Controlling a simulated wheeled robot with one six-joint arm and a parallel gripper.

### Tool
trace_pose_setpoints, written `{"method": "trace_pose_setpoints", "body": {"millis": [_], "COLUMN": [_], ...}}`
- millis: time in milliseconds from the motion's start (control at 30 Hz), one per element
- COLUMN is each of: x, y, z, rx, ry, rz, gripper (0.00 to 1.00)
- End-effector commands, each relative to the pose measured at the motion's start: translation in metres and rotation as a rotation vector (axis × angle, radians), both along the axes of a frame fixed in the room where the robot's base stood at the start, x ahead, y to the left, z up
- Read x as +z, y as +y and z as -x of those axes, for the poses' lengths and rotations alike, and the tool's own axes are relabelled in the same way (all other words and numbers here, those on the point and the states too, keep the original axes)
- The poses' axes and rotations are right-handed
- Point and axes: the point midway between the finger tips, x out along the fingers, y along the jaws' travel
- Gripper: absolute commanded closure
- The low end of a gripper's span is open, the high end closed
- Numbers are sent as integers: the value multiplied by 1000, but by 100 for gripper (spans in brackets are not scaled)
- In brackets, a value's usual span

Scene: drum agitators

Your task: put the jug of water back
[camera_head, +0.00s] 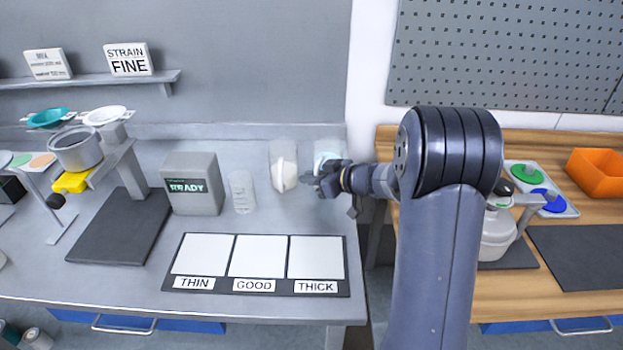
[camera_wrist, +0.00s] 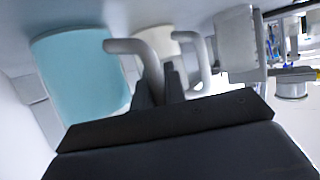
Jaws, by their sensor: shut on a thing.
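The jug of water (camera_head: 328,158), clear with pale blue contents, is at the back right end of the grey bench, partly hidden behind my gripper. In the wrist view the blue jug (camera_wrist: 80,85) fills the left side, with its grey handle (camera_wrist: 128,47) reaching toward the fingers. My gripper (camera_head: 325,183) is shut on that handle; the fingers also show in the wrist view (camera_wrist: 160,88). I cannot tell whether the jug's base touches the bench. A second jug with whitish contents (camera_head: 283,172) stands just left of it.
A clear measuring cup (camera_head: 242,191) and a grey READY box (camera_head: 192,184) stand farther left. The THIN, GOOD, THICK board (camera_head: 258,264) lies in front with empty pads. A gap separates the grey bench from the wooden bench (camera_head: 510,298) at right.

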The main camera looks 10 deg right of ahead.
Motion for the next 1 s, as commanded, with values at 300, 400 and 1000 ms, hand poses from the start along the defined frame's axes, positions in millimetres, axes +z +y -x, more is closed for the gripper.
{"method": "trace_pose_setpoints", "body": {"millis": [300, 400, 1000], "x": [-1, -3, 4], "y": [0, 0, -7], "z": [0, 0, 6], "rx": [1, 0, -2], "ry": [-2, 0, -1], "rz": [1, 0, 1], "gripper": [100, 85, 66]}}
